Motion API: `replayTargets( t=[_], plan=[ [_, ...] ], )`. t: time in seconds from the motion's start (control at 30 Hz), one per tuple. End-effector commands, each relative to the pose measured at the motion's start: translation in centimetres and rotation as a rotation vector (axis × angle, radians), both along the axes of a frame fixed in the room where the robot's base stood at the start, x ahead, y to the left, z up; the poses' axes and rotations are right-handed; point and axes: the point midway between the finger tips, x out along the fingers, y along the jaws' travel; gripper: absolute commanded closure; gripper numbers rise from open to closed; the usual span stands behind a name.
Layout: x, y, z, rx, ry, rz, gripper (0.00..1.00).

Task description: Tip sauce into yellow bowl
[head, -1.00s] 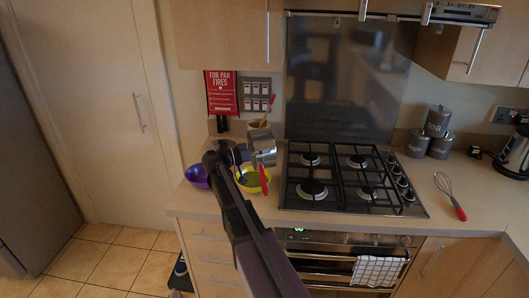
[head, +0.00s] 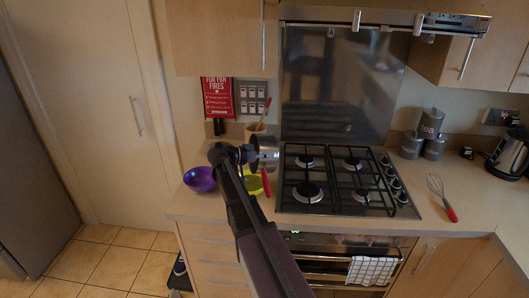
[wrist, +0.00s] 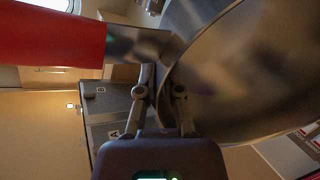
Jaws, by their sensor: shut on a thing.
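A metal saucepan (head: 264,148) with a red handle (head: 266,182) is held above the counter, left of the hob. It is tilted, with its handle pointing down. The yellow bowl (head: 253,184) sits on the counter below it, partly hidden behind my arm and the handle. My gripper (head: 247,155) is shut on the saucepan. In the wrist view, my fingers (wrist: 160,92) close at the pan's wall near the handle joint, and the red handle (wrist: 50,35) runs to the left. I cannot see any sauce inside the pan or bowl.
A purple bowl (head: 199,179) stands left of the yellow bowl. A utensil pot (head: 255,130) is behind the pan. The gas hob (head: 345,180) lies to the right, with a whisk (head: 440,195) beyond it. Counter between hob and whisk is clear.

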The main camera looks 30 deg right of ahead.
Motion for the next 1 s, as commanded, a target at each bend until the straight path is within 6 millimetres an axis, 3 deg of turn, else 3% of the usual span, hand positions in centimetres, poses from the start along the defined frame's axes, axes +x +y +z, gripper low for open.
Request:
replayTargets(
  t=[0.37,1.0],
  plan=[
    [-0.4,-2.0,0.1,0.179,-0.037,-0.002,1.0],
    [-1.0,-5.0,-1.9,0.556,-0.116,-0.002,1.0]
  ],
)
